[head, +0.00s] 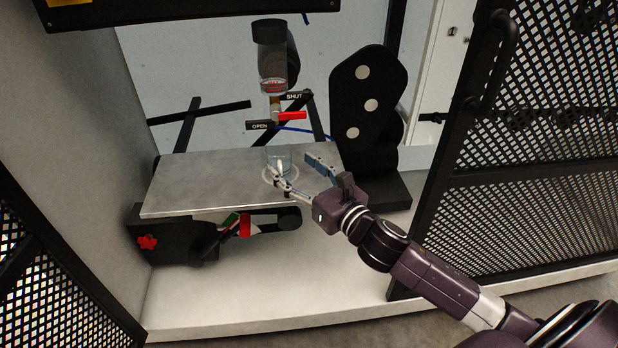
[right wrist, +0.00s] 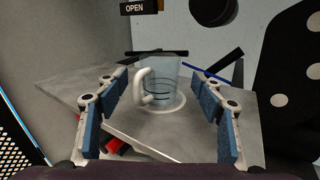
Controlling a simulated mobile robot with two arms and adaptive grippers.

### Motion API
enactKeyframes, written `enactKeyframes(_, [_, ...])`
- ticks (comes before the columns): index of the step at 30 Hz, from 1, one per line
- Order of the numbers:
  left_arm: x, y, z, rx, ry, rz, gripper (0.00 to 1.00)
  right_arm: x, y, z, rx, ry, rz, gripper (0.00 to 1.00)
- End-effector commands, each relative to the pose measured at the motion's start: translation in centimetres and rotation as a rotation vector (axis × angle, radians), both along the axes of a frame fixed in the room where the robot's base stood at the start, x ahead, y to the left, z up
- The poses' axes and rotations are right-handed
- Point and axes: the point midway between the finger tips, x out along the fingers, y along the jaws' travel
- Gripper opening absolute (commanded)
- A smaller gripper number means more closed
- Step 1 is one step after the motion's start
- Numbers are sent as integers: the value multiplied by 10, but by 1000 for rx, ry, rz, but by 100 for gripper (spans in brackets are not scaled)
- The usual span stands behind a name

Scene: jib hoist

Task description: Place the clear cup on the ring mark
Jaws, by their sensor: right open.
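The clear cup (head: 284,154) stands upright on the grey metal shelf, below the valve. It also shows in the right wrist view (right wrist: 165,70), with a white handle on its left. The white ring mark (head: 297,176) lies around the cup's base, and it shows in the right wrist view (right wrist: 181,108). The cup appears to stand inside it; exact centring is hard to tell. My right gripper (head: 292,165) is open, its fingers apart and empty, just in front of the cup. In the right wrist view (right wrist: 160,88) the cup appears between the fingers, not gripped. My left gripper is not in view.
The shelf (head: 190,175) is bare to the left. Above the cup hang a valve with a red lever (head: 291,116), OPEN and SHUT labels and a dark cylinder (head: 269,50). A black plate with white discs (head: 362,105) stands right. Mesh doors (head: 530,130) flank the opening.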

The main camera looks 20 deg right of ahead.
Motion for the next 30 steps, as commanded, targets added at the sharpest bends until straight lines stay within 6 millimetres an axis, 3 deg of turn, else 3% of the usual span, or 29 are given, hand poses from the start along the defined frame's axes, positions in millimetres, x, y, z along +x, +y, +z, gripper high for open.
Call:
enactKeyframes(6, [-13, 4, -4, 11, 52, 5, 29, -32, -7, -1, 1, 2, 1, 62])
enactKeyframes(12, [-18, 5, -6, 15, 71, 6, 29, -47, -11, 0, 1, 1, -1, 62])
enactKeyframes(30, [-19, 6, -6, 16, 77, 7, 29, -51, -11, 0, 0, 0, 0, 62])
